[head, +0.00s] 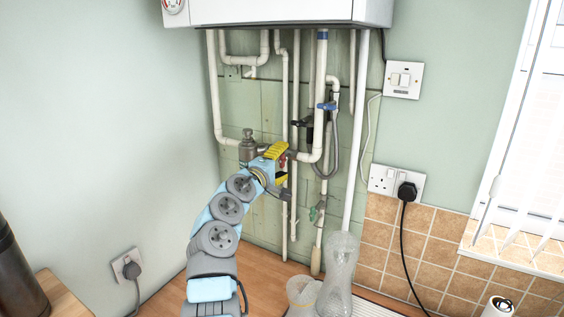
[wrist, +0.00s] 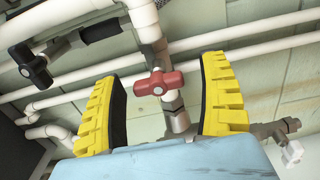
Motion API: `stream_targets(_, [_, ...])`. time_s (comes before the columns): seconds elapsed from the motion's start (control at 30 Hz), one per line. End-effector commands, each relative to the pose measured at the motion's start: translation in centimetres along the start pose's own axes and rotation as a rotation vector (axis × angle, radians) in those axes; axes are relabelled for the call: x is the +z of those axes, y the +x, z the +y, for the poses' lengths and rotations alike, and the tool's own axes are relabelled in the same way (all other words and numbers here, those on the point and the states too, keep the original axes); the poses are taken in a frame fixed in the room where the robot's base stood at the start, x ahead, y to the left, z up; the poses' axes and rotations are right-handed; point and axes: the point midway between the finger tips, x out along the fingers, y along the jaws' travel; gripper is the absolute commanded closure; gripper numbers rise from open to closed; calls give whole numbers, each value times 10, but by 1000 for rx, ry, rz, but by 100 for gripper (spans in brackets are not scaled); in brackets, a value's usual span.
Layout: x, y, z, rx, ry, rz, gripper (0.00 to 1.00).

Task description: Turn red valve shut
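The red valve (wrist: 158,84) shows in the wrist view as a short red handle with a pale centre screw, lying roughly crosswise to the pipe (wrist: 146,22) it sits on. My gripper (wrist: 163,76) is open, with one yellow finger to the left of the handle and one to the right. Clear gaps show between the handle and both fingers, and nothing is held. In the head view my gripper (head: 280,164) is at the pipework below the boiler, its two fingers one above the other. The valve is small and hard to make out there.
In the wrist view a black valve handle (wrist: 30,64) is at the left and a metal fitting (wrist: 275,132) is close right of the right finger.

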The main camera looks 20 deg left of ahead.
Motion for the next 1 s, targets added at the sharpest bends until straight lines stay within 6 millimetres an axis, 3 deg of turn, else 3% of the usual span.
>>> stream_targets(0.37, [-1,-6,2,4,2,1,24])
stream_targets(1.0, [0,-61,0,1,3,0,24])
